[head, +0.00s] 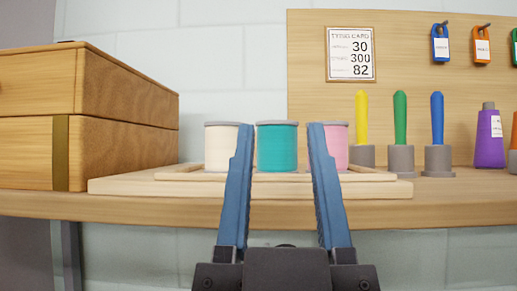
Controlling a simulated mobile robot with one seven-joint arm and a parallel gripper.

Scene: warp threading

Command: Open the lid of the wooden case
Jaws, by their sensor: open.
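The wooden case (125,152) stands at the left of the shelf. Its upper part, the lid (125,88), sits flush on the lower part with a thin seam between them, so it looks closed. A brass-coloured strip (61,153) runs up the lower part. My gripper (281,126) is in the lower middle, right of the case and apart from it. Its two blue fingers are spread and point up, with nothing visibly held. They stand in front of the spools and partly cover the cream and pink ones.
A pale board (130,186) carries a tray with cream (220,148), teal (277,147) and pink (340,145) spools. Yellow, green and blue handled tools (437,130) and a purple cone (489,140) stand right. A pegboard (303,60) with a card (350,54) and hanging tags is behind. The shelf edge (430,209) runs across.

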